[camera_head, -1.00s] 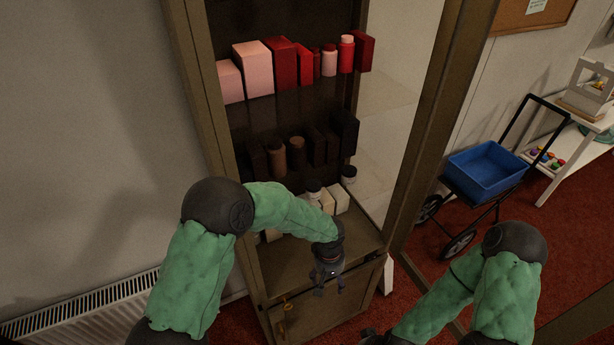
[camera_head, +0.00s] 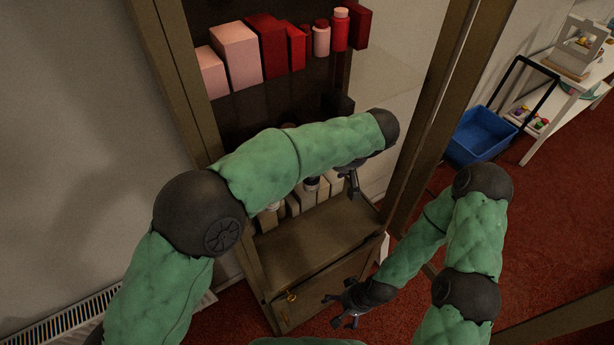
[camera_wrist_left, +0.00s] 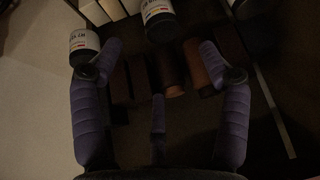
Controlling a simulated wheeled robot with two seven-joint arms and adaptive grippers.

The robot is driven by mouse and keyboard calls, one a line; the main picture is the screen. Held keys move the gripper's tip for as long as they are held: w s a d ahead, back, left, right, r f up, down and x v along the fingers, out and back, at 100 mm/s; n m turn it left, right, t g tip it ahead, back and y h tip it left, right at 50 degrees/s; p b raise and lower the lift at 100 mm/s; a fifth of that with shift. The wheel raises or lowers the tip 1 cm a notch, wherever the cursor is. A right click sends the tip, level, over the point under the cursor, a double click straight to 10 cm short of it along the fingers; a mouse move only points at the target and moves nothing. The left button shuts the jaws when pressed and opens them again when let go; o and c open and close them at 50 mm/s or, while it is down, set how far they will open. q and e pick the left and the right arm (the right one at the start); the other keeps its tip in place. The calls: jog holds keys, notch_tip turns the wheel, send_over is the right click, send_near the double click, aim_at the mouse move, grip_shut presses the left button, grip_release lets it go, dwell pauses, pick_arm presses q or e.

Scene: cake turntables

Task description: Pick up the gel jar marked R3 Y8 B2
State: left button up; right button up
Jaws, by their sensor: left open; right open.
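My left gripper (camera_head: 350,182) is in the cabinet's lower opening, over the bottom shelf with pale goods. In the left wrist view its fingers (camera_wrist_left: 160,60) are spread with nothing held between them. Jars with dark ends and white labels show there: one at the left finger (camera_wrist_left: 84,46), one at the top middle (camera_wrist_left: 158,18) and one partly cut off at the top right (camera_wrist_left: 243,8). Their label print is too small and dark to read, so I cannot tell which is R3 Y8 B2. My right gripper (camera_head: 345,302) is open and empty, low before the cabinet door.
Pale boxes (camera_head: 307,197) stand on the bottom shelf, partly behind my left arm. Brown cylinders (camera_wrist_left: 170,75) and dark boxes lie beyond the fingers. Pink and red boxes (camera_head: 236,54) fill the upper shelf. The cabinet's frame post (camera_head: 440,100) stands right of my left gripper. A blue cart (camera_head: 480,135) is farther right.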

aim_at(310, 187)
pick_arm(q)
jog(key=x, duration=1)
jog(key=shift+s+b, duration=0.2)
jog(key=shift+b, duration=0.15)
jog(key=shift+c, duration=0.4)
jog(key=c, duration=1.1)
